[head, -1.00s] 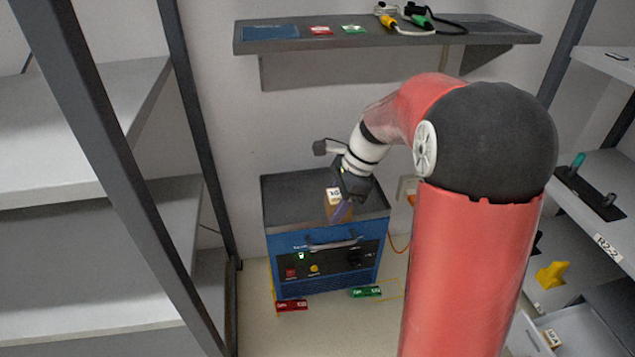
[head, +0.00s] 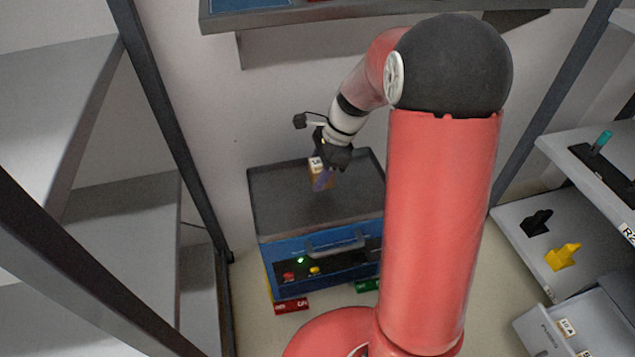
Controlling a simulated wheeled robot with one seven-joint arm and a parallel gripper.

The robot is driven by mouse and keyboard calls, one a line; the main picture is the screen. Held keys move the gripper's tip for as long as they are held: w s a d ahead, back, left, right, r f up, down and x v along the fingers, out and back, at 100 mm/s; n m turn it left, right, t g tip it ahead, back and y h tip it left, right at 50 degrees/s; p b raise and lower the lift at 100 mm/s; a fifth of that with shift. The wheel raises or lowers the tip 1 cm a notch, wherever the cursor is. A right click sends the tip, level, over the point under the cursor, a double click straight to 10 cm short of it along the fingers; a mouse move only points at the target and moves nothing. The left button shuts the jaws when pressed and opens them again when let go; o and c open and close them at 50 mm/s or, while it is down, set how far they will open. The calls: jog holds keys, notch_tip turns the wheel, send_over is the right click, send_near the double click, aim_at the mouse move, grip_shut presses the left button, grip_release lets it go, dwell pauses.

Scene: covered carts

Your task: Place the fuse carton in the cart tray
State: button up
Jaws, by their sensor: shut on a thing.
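My gripper (head: 327,166) is shut on a small brown carton (head: 316,174) with a white label on its upper end, in the head view. The carton hangs over the dark grey top (head: 285,205) of a blue unit (head: 290,248) with a front handle. It is near the middle of that top; I cannot tell whether it touches the surface. The top has a raised rim and looks empty elsewhere. My wrist hides part of the carton and the back of the top.
A wall shelf (head: 345,18) hangs above the unit. Pale shelves (head: 70,90) with dark posts stand at left. At right, a rack holds a yellow item (head: 563,257), a black item (head: 537,222) and an open grey bin (head: 575,325). A red block (head: 291,305) lies before the unit.

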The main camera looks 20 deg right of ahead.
jog(key=shift+f, duration=1.9)
jog(key=shift+f+b, duration=0.2)
jog(key=shift+b, duration=0.1)
jog(key=o, duration=1)
jog(key=shift+r, duration=0.1)
